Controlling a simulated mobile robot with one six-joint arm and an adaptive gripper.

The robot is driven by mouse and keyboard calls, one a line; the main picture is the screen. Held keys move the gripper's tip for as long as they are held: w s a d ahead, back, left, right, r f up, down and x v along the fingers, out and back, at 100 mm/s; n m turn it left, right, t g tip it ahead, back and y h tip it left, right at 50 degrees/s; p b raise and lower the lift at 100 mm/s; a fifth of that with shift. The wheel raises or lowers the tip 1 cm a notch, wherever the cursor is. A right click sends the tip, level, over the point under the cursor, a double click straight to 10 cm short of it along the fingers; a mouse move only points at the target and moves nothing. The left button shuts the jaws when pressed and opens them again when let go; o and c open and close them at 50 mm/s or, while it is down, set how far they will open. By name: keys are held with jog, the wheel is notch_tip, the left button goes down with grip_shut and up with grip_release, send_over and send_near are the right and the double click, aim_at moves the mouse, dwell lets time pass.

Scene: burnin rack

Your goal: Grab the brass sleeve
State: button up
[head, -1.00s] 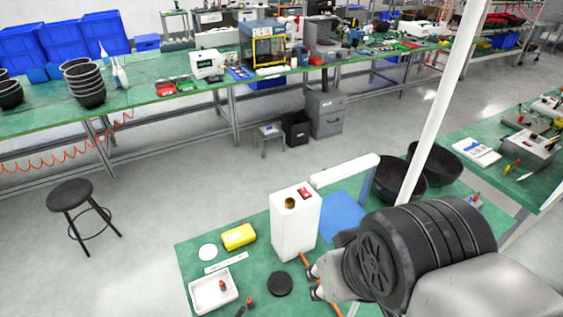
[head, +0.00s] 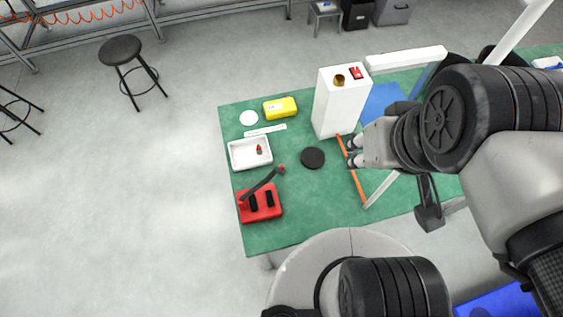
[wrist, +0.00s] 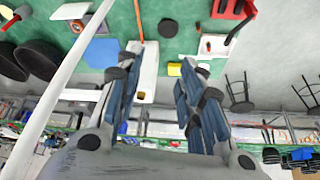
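The brass sleeve (head: 340,80) is a small gold-brown ring in the top of a tall white box (head: 336,105) on the green table. I cannot tell how deep it sits. In the wrist view a small brass patch (wrist: 141,96) shows on the white box, by the left finger. My gripper (head: 351,152) is low at the right of the box in the head view, below the level of its top. The wrist view shows my gripper (wrist: 162,60) with its two fingers apart and nothing between them.
A red switch (head: 356,73) is beside the sleeve on the box top. A yellow block (head: 280,108), white tray (head: 236,160), black disc (head: 312,158) and red device (head: 267,212) are on the table (head: 300,225).

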jog(key=shift+o, duration=0.5)
jog(key=n+g+p, duration=0.3)
jog(key=g+p, duration=0.2)
jog(key=p, duration=0.2)
send_over(282, 166)
notch_tip(282, 166, down, 21)
jog(key=f+b, duration=0.1)
jog(key=f, duration=0.5)
jog(key=f+b, duration=0.1)
jog(key=f, duration=0.5)
jog(key=shift+w+d+b, duration=0.15)
jog(key=shift+w+b, duration=0.05)
jog(key=shift+b, duration=0.1)
jog(key=shift+a+f+b, duration=0.2)
jog(key=shift+f+b, duration=0.5)
jog(key=shift+f, duration=2.25)
jog(key=shift+s, duration=0.1)
